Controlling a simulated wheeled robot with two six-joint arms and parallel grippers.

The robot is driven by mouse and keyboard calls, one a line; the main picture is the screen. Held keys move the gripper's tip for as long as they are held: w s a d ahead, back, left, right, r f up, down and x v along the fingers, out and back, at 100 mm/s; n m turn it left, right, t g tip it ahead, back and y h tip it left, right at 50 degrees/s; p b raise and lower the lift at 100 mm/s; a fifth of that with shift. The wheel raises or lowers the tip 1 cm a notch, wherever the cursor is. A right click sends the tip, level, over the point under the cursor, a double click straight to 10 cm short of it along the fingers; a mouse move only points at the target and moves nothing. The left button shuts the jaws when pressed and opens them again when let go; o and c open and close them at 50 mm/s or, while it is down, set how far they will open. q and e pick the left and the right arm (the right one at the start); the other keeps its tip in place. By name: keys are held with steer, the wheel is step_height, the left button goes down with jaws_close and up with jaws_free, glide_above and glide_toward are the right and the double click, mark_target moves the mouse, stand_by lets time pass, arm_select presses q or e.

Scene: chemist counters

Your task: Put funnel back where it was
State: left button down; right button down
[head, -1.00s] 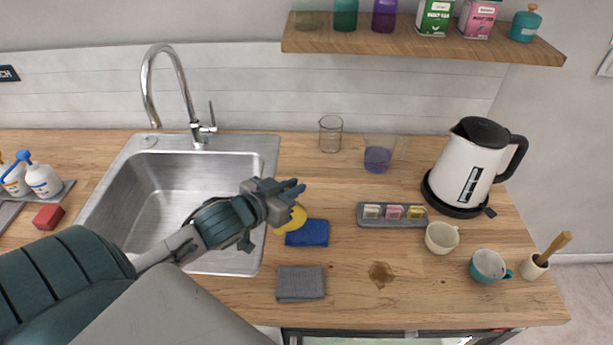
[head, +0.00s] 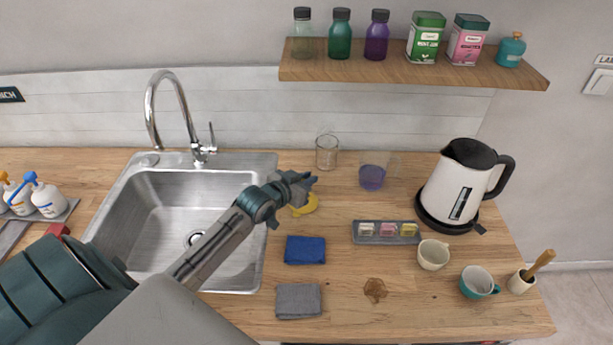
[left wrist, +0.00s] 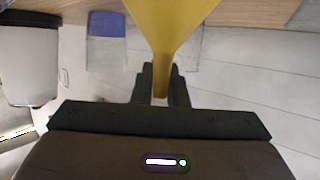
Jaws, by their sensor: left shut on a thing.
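The yellow funnel (head: 304,205) shows partly behind and below my left gripper (head: 303,183) in the head view. In the left wrist view the funnel (left wrist: 163,28) has its wide part away from the hand, and its narrow stem sits between the two fingers of my left gripper (left wrist: 160,85). The left gripper is shut on the stem and holds the funnel over the counter, right of the sink and behind the blue cloth. My right gripper is not in view.
A glass beaker (head: 327,152) and a jug of purple liquid (head: 372,178) stand behind. The kettle (head: 456,190) is at right, beyond a small tray (head: 386,240). The blue cloth (head: 305,250) and grey cloth (head: 298,300) lie nearer. The wooden shelf (head: 420,72) hangs above.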

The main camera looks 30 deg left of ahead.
arm_select(q)
steer(key=shift+f, duration=0.25)
steer(key=c, duration=1.4)
jaws_free()
steer(key=shift+c, duration=0.2)
steer(key=shift+r, duration=0.2)
steer(key=shift+s, duration=0.3)
steer(key=v, duration=1.1)
steer(key=shift+s+r+b, duration=0.2)
steer(key=shift+b, duration=0.15)
